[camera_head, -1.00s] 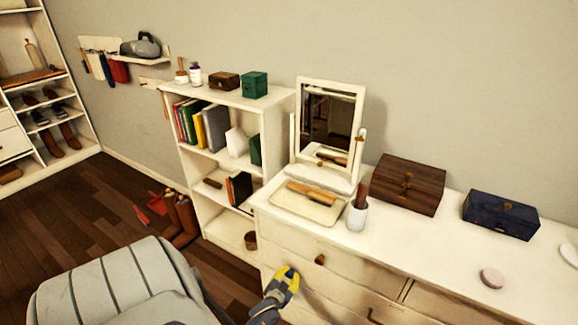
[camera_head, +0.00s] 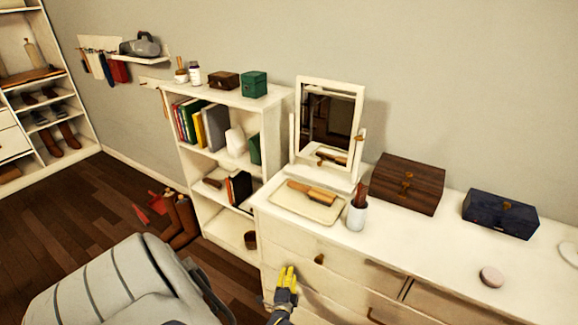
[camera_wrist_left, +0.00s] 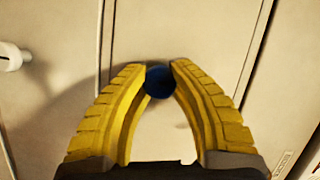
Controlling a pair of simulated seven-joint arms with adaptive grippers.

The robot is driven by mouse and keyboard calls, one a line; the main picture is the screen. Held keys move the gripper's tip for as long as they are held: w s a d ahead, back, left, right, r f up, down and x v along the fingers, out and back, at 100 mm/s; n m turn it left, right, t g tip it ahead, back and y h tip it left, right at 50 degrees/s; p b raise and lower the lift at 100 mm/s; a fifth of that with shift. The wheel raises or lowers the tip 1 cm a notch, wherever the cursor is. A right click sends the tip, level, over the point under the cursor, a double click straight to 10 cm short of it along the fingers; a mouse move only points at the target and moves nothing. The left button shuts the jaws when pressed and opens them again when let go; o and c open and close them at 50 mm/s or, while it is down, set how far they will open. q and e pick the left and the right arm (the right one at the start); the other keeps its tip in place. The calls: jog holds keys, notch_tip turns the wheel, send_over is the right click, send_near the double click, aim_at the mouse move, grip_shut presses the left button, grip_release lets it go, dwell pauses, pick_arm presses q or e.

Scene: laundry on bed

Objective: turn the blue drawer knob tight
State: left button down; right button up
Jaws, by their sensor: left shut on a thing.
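The blue drawer knob (camera_wrist_left: 159,82) is in the left wrist view, on a cream drawer front (camera_wrist_left: 180,30). The yellow fingertips of my left gripper (camera_wrist_left: 159,70) are on either side of it, shut on the knob. In the head view, my left gripper (camera_head: 286,277) is at the front of the white dresser (camera_head: 420,235), at its left end. It hides the blue knob there. My right gripper is not in view.
A brown knob (camera_head: 319,259) and a long handle (camera_head: 384,276) are on nearby drawer fronts. On the dresser top are a mirror (camera_head: 330,118), a tray (camera_head: 278,200) with a brush and a white cup (camera_head: 357,216). A grey chair (camera_head: 120,285) stands left of my gripper.

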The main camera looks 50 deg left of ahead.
pick_arm(q)
jog(key=shift+w+d+m+t+y, duration=0.15)
jog(key=shift+m+t+y, duration=0.1)
jog(key=shift+m, duration=0.35)
jog(key=shift+w+a+m+t+y, duration=0.15)
jog(key=shift+m+y, duration=0.1)
jog(key=shift+m, duration=0.35)
jog(key=shift+d, duration=0.2)
jog(key=c, duration=1.3)
grip_release()
jog(key=o, duration=0.3)
jog(key=shift+s+a, duration=0.1)
jog(key=shift+s, duration=0.1)
